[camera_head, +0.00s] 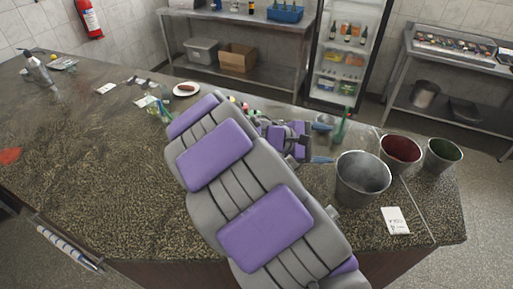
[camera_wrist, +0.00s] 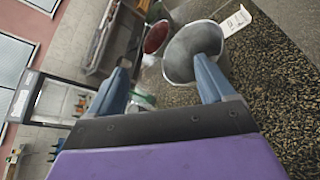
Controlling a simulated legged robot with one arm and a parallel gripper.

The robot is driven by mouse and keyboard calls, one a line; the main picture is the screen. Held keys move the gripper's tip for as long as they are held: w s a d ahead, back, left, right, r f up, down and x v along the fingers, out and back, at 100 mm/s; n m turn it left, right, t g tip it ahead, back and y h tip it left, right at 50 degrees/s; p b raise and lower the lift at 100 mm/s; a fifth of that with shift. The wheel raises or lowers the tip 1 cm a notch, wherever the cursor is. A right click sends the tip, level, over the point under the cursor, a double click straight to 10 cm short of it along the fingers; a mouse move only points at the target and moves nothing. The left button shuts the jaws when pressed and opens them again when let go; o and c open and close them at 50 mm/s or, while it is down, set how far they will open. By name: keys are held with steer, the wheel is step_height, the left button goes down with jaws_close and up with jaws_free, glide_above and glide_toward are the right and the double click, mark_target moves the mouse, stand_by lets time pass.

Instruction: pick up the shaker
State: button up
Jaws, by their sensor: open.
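My gripper (camera_head: 328,143) is open over the right part of the stone counter, just left of a steel bucket. Its two blue fingers are spread in the wrist view (camera_wrist: 162,75), with nothing held between them. No shaker can be made out for certain. A silver, bottle-like vessel (camera_head: 38,69) stands at the far left of the counter, well away from my gripper, and may be the shaker. Small red and green items (camera_head: 241,106) are partly hidden behind my arm, too small to name. The wrist view shows no clear shaker.
A green bottle (camera_head: 343,127) stands near my gripper. A plate (camera_head: 187,89) lies at the back. The counter's left middle is clear.

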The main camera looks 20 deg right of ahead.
steer(key=w+a+f+n+t+h, duration=0.2)
steer(key=w+f+n+t, duration=0.15)
steer(key=w, duration=0.45)
steer(key=w+a+f+n+t+h, duration=0.1)
steer(key=w+a+f+n+t, duration=0.15)
steer(key=w+n, duration=0.4)
steer(key=w+a+f+n+t+y, duration=0.3)
steer(key=w+a+f+n+t, duration=0.4)
steer(key=w+a+f, duration=0.3)
steer(key=f, duration=0.3)
steer(key=d+f+b, duration=0.1)
steer(key=f, duration=0.1)
steer(key=w+f, duration=0.1)
steer(key=f, duration=0.2)
steer(key=shift+w+d+f+b, duration=0.1)
steer(key=shift+d+f+b, duration=0.2)
steer(key=shift+f+b, duration=0.05)
steer(key=shift+w+d+r, duration=0.1)
steer(key=shift+w+d, duration=0.05)
steer(key=shift+d, duration=0.15)
steer(key=shift+b+x, duration=0.65)
steer(key=shift+x, duration=2.8)
steer(key=shift+r, duration=0.15)
steer(key=shift+c, duration=0.3)
steer(key=c, duration=0.8)
